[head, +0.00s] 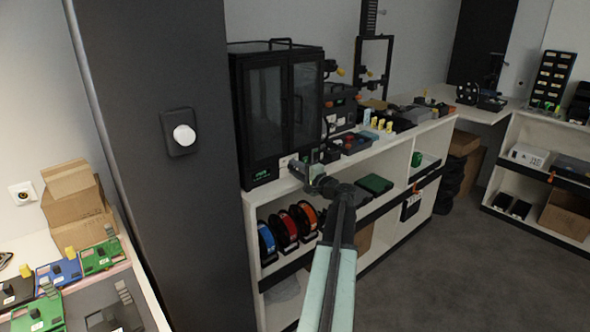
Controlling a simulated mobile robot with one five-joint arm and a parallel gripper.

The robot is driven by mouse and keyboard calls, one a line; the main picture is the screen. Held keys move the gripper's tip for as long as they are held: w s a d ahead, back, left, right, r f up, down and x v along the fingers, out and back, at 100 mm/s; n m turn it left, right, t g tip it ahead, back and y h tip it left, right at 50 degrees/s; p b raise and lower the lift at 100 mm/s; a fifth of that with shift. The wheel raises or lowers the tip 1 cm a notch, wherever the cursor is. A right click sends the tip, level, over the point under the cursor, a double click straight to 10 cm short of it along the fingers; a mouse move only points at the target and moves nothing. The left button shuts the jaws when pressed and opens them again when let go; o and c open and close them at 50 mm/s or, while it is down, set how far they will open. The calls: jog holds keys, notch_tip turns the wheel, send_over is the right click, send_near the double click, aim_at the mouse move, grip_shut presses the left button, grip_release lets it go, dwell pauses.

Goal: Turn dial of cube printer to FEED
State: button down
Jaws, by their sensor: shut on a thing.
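The cube printer (278,110) is a tall black cabinet with two glass doors. It stands on the left end of the white shelf unit and has a small green-lit display (262,174) low on its front. My gripper (303,167) is at the printer's lower right front corner, shut on a small part there that appears to be the dial. The dial is hidden by my gripper and too small to make out, so its setting cannot be read. My arm reaches up to it from the bottom of the picture.
A dark column (190,240) with a round white knob (184,135) stands left of the printer. Below it are spools (285,230) on the shelf. Small boxes and devices crowd the shelf top (420,128) to the right. Grey floor (445,275) is free at the right.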

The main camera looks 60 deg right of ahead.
jog(key=c, duration=1.1)
grip_release()
jog(key=shift+c, duration=0.2)
jog(key=shift+s+a, duration=0.1)
jog(key=shift+s, duration=0.05)
jog(key=v, duration=0.7)
jog(key=shift+s, duration=0.3)
